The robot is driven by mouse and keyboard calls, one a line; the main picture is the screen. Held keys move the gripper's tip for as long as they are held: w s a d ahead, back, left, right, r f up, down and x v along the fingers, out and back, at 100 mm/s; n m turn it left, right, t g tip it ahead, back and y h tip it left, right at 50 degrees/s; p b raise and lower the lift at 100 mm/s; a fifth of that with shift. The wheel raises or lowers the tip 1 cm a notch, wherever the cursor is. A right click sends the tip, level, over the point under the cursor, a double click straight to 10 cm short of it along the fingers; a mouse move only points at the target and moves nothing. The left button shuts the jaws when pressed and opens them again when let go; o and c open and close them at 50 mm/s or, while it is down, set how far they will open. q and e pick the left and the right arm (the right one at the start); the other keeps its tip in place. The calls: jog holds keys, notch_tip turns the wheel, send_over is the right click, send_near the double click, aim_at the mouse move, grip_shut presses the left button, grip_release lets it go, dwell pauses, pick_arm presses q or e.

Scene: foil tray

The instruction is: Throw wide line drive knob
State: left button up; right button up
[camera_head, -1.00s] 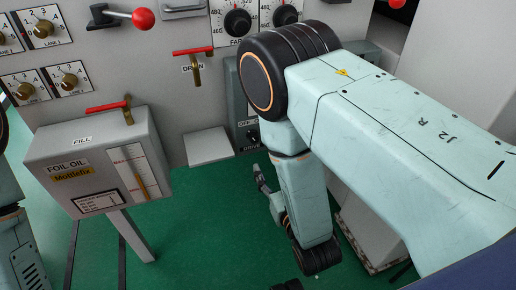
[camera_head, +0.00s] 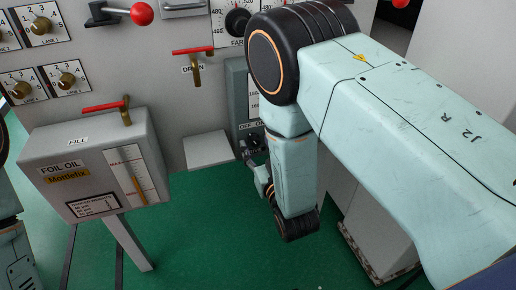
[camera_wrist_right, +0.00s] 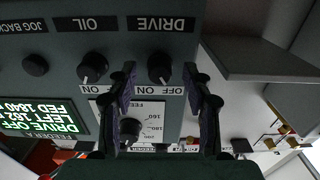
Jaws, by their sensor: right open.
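The drive knob (camera_wrist_right: 160,68) is a round black knob under the DRIVE label in the right wrist view, which shows the panel upside down. Its white mark points toward the OFF side. My right gripper (camera_wrist_right: 164,85) is open, with one dark finger on each side of the knob in the picture. I cannot tell whether they touch it. In the head view my right gripper (camera_head: 248,157) is small, close to the grey control panel (camera_head: 236,100), partly hidden by my own arm. My left gripper is out of view.
The OIL knob (camera_wrist_right: 93,65) sits beside the drive knob, with a JOG BACK button (camera_wrist_right: 36,65) farther along. A third knob (camera_wrist_right: 130,128) is close by. A green display (camera_wrist_right: 42,118) reads DRIVE OFF. The foil oil box (camera_head: 95,165) stands at left; green floor is open between.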

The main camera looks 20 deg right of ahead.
grip_shut()
dwell(0.4)
jog(key=m+p, duration=0.2)
jog(key=p, duration=0.1)
jog(key=shift+r+m, duration=0.15)
jog(key=shift+m, duration=0.15)
jog(key=m+p, duration=0.3)
jog(key=shift+m, duration=0.3)
jog(key=m+p, duration=0.2)
jog(key=m, duration=0.2)
jog(key=shift+p, duration=0.4)
jog(key=shift+m+p, duration=0.5)
jog(key=shift+m, duration=0.3)
